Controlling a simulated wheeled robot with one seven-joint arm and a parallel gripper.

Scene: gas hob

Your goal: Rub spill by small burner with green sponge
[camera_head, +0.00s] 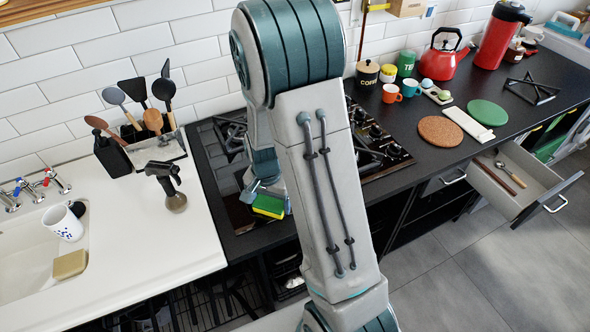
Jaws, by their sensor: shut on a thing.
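My gripper (265,193) is shut on the sponge (269,206), which is green on top with a yellow layer below. The sponge is low over the front left part of the black gas hob (212,155). I cannot tell whether it touches the hob surface. My arm covers the middle of the hob, so only its left edge and its right side with knobs (394,151) show. I cannot make out the spill or tell which burner is the small one from here.
A white counter (150,230) with a sink, mug (63,223) and utensil holder (158,148) lies left. Cups, canisters, a red kettle (441,62) and a cork trivet (440,131) stand right of the hob. An open drawer (520,180) juts out at the right.

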